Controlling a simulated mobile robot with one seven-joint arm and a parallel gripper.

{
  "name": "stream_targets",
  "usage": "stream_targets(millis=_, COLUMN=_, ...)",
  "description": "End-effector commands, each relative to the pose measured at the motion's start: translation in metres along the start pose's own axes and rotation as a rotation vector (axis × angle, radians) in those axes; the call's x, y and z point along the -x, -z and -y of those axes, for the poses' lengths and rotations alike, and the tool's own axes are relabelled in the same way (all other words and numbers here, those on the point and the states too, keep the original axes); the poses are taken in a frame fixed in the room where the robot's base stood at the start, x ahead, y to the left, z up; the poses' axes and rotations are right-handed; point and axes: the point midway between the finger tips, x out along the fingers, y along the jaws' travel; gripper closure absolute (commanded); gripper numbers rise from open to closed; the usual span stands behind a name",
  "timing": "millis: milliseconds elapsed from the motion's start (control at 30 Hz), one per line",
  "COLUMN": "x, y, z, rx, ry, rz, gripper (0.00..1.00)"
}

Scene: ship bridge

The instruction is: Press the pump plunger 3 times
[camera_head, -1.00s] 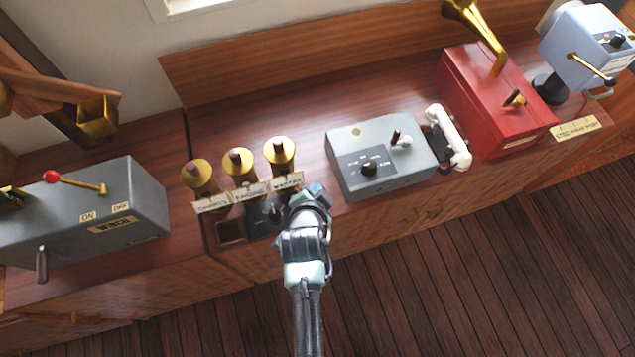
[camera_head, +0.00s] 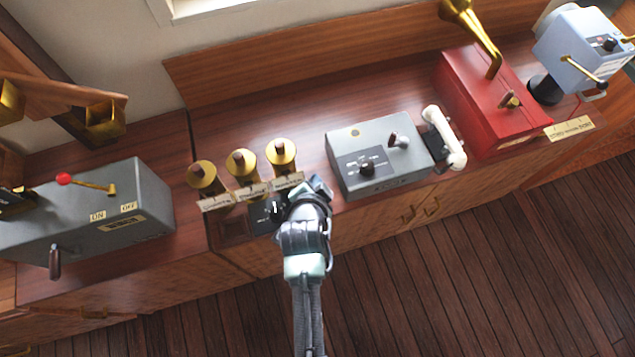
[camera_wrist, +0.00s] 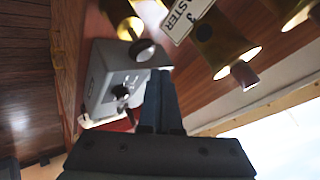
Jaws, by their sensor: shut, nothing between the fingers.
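My gripper (camera_head: 317,187) is shut and empty, over the counter's front edge, just right of a small dark panel (camera_head: 264,214) that it partly covers. In the wrist view its dark fingers (camera_wrist: 161,78) are together. In the head view three brass cylinders with brown tops stand behind the panel: left (camera_head: 203,177), middle (camera_head: 242,165) and right (camera_head: 281,156).
A grey box (camera_head: 363,168) with a dial and a white handset (camera_head: 447,137) stand to the right. Beyond is a red box (camera_head: 487,112). A grey winch box (camera_head: 105,215) with a red-tipped lever stands left. The wooden floor (camera_head: 440,285) in front is clear.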

Motion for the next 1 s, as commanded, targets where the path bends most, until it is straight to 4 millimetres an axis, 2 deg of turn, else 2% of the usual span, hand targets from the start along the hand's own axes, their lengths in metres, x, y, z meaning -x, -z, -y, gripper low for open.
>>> stream_targets(millis=100, x=0.012, y=0.009, z=0.009, rx=0.0, ry=0.001, rz=-0.001, gripper=1.0)
stream_targets(millis=400, x=0.03, y=0.022, z=0.022, rx=-0.001, ry=0.0, rz=0.0, gripper=1.0)
stream_targets(millis=1000, x=0.029, y=0.021, z=0.021, rx=0.0, ry=0.0, rz=0.0, gripper=1.0)
